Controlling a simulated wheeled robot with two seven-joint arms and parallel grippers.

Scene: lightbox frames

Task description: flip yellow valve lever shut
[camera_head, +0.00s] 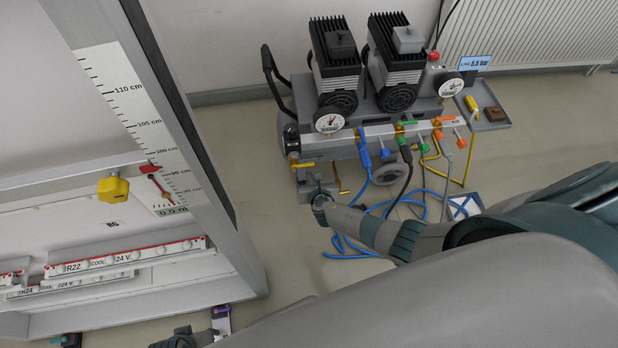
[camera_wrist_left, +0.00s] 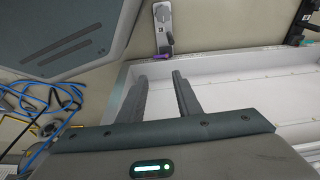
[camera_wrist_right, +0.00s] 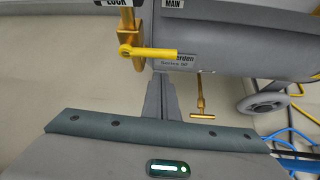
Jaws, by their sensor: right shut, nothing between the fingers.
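The yellow valve lever (camera_wrist_right: 150,53) lies level, pointing right from a brass valve (camera_wrist_right: 127,30) on the compressor in the right wrist view. In the head view the lever (camera_head: 302,165) shows small at the left end of the manifold. My right gripper (camera_wrist_right: 160,80) is shut and empty, its fingertips just below the lever in the picture; whether they touch it I cannot tell. In the head view my right wrist hides part of the area below the lever. My left gripper (camera_wrist_left: 159,75) is open and empty, far from the valve, over a white tray-like surface.
A brass T-handle (camera_wrist_right: 202,100) hangs right of my right fingers. Blue hoses (camera_head: 350,245) lie on the floor below the compressor (camera_head: 350,140). A cabinet with a yellow knob (camera_head: 113,189) stands at left. A plate with a purple knob (camera_wrist_left: 165,30) lies beyond my left gripper.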

